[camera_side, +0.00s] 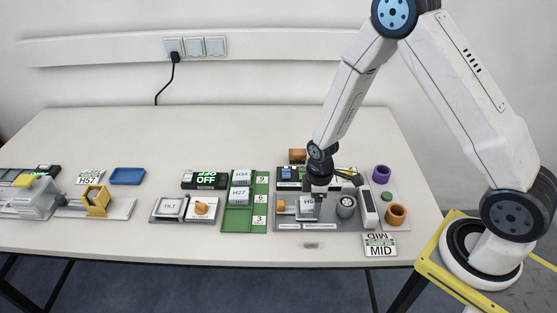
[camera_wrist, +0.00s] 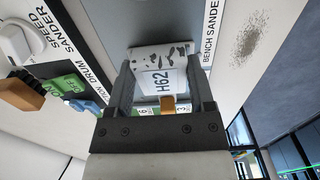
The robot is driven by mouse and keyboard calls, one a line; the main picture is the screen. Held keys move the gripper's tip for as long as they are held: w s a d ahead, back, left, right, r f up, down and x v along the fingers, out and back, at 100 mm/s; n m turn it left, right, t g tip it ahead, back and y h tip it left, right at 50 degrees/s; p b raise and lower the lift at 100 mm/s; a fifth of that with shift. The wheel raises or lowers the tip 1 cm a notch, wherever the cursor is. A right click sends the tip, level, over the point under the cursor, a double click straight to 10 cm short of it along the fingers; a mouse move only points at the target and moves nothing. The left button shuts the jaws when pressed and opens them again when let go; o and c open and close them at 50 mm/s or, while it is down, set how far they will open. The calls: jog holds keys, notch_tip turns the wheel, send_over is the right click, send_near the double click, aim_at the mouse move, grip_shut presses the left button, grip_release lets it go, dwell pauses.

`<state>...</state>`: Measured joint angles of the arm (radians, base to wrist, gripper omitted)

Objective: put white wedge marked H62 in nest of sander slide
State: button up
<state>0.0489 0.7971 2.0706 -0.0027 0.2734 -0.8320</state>
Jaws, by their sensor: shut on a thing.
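The white wedge marked H62 (camera_wrist: 164,82) is between the fingers of my gripper (camera_wrist: 160,72) in the wrist view. My gripper is shut on it. Dark speckled patches show on the pale surface at its far end. In the side view, my gripper (camera_side: 319,195) is low over the grey bench sander plate (camera_side: 290,226), and the wedge (camera_side: 307,208) shows there with its label partly covered. Whether the wedge touches the plate cannot be told. The nest of the slide cannot be made out clearly.
A green rack (camera_side: 238,220) holds wedges marked H34 (camera_side: 241,176) and H27 (camera_side: 240,193). A grey cylinder (camera_side: 346,206) stands right of the wedge. The table front left is clear.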

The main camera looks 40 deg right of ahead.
jog(key=shift+f, duration=0.45)
dwell(1.3)
jog(key=o, duration=1.2)
jog(key=shift+c, duration=0.2)
jog(key=shift+r, duration=0.1)
jog(key=shift+r, duration=3.4)
